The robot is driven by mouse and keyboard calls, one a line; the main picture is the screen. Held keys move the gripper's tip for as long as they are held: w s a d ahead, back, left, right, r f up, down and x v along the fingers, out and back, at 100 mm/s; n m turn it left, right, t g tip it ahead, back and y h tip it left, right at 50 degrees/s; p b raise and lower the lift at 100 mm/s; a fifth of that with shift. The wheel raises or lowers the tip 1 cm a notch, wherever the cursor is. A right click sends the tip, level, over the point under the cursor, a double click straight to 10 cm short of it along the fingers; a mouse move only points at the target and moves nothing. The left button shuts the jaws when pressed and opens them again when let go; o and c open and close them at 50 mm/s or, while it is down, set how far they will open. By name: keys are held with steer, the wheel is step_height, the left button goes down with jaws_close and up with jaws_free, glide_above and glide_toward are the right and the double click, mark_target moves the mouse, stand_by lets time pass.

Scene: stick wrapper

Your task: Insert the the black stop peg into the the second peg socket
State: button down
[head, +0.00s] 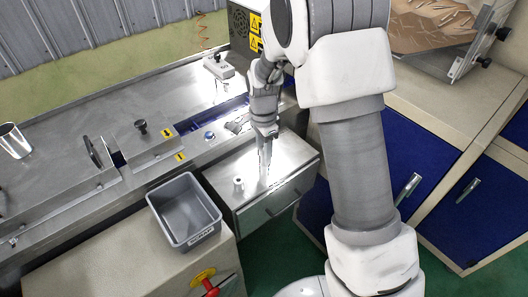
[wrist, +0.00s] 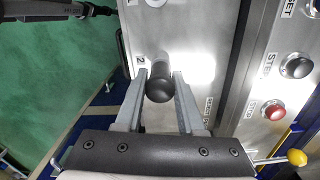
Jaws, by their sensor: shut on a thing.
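My gripper (head: 265,165) points down over the steel top of a drawer unit (head: 222,173) in the head view. In the wrist view my gripper (wrist: 163,84) is shut on the black stop peg (wrist: 159,85), whose rounded dark end shows between the two fingers. The peg is over a bright metal plate (wrist: 200,25), close beside a printed "2" label (wrist: 141,61). The peg's lower end and the socket opening are hidden, so I cannot tell whether the peg is in the socket or above it. The peg is not clear in the head view.
A small pale peg-like part (head: 238,184) stands on the steel top, left of my gripper. A grey bin (head: 185,210) is left of it. A black-knobbed fixture (head: 141,127) is on the bench. Red (wrist: 274,112) and black (wrist: 296,66) buttons lie to the right.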

steer(key=shift+c, duration=2.2)
jaws_free()
step_height(320, 180, up, 16)
steer(key=r, duration=0.1)
steer(key=s+d+r+n+t, duration=0.3)
steer(key=s+d+r+n, duration=0.4)
steer(key=s, duration=0.4)
steer(key=s+d+n+t, duration=0.2)
steer(key=s+n, duration=0.4)
steer(key=s, duration=0.6)
steer(key=shift+s+d+r+t+p, duration=0.15)
steer(key=shift+s+d+t+p, duration=0.05)
steer(key=shift+d+t+p, duration=0.2)
steer(key=c, duration=0.3)
steer(key=shift+s, duration=0.1)
steer(key=shift+c, duration=0.3)
